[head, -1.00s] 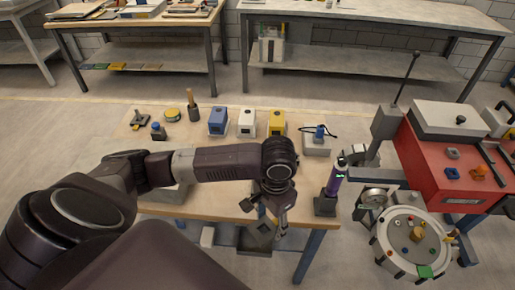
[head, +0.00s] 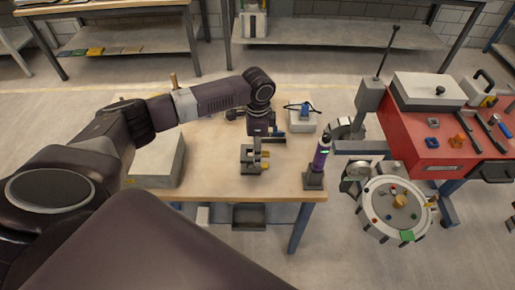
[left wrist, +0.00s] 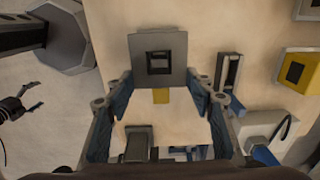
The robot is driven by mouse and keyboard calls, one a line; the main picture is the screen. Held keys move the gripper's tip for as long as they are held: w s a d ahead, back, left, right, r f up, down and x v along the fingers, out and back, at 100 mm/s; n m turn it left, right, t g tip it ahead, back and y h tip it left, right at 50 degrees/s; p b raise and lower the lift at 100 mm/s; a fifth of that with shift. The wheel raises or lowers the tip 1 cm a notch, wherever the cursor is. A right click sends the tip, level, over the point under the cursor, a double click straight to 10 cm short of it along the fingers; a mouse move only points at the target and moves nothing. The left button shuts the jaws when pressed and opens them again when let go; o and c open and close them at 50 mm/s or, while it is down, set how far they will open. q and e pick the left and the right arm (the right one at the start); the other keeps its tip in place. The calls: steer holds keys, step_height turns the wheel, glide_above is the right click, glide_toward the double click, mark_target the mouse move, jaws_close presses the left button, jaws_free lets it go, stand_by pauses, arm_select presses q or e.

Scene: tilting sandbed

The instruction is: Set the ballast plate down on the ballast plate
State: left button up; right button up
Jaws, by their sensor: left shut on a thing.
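In the left wrist view a grey ballast plate (left wrist: 140,60) with a dark square opening sits between the fingertips of my left gripper (left wrist: 160,92). The gripper is shut on it.
A purple bottle (head: 320,157) on a dark stand is close to the right of my left gripper. A white box (head: 301,123) with a blue part stands behind it. A red bench (head: 425,140) and a round sandbed (head: 380,215) are at the right.

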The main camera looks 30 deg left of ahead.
arm_select(q)
steer(key=shift+r, duration=0.1)
steer(key=shift+a+r+p, duration=0.1)
steer(key=shift+p, duration=0.5)
steer(key=shift+f+b, duration=0.55)
steer(key=shift+f, duration=1.8)
steer(key=shift+r+p, duration=0.1)
steer(key=shift+p, duration=0.2)
steer(key=shift+f, duration=0.35)
steer(key=shift+f+p, duration=0.2)
steer(key=shift+p, duration=0.1)
